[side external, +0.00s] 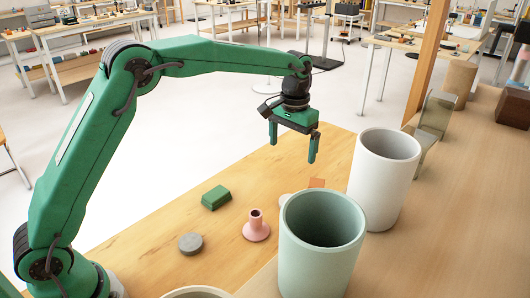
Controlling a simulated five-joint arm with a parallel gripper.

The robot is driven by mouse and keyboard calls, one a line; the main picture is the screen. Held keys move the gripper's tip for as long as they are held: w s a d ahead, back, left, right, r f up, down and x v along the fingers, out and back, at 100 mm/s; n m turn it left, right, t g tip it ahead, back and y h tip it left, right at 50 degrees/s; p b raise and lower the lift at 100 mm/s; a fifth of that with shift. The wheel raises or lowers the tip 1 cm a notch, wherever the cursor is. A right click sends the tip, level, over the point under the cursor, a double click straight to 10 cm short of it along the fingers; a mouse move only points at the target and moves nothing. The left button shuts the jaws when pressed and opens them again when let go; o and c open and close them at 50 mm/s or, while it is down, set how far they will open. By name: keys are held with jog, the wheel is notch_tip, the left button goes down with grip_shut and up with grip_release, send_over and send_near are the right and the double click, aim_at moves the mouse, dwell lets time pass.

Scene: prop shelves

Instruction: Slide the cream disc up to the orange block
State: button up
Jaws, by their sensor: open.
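The cream disc (284,199) shows only as a small pale sliver just behind the left rim of the mint cup; most of it is hidden. The orange block (316,183) lies a little to the right of it and farther back, its lower part hidden by the same cup. I cannot tell whether disc and block touch. My gripper (293,153) is open and empty, pointing down. It hangs above the wooden table (170,222), higher than the disc and the block, and touches neither.
A mint cup (307,268) and a white cup (364,179) stand at the right and block the view. A green block (215,197), a grey disc (190,243) and a pink flared piece (256,231) stand on the table. The table's far part is clear.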

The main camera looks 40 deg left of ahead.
notch_tip(320, 180, up, 6)
jog(key=shift+f, duration=0.15)
jog(key=shift+s, duration=0.1)
jog(key=s+a+r+t, duration=0.2)
jog(key=s+a+r, duration=0.15)
jog(key=s, duration=0.45)
jog(key=s+a+r+t, duration=0.1)
jog(key=s+a+r, duration=0.25)
jog(key=s, duration=0.55)
jog(key=s+a+f+t, duration=0.1)
jog(key=s+f, duration=0.2)
jog(key=s, duration=0.4)
jog(key=s+a+f+t, duration=0.1)
jog(key=s+f, duration=0.2)
jog(key=s, duration=0.5)
jog(key=shift+s+a+t, duration=0.15)
jog(key=shift+a+t, duration=0.15)
jog(key=shift+a, duration=0.1)
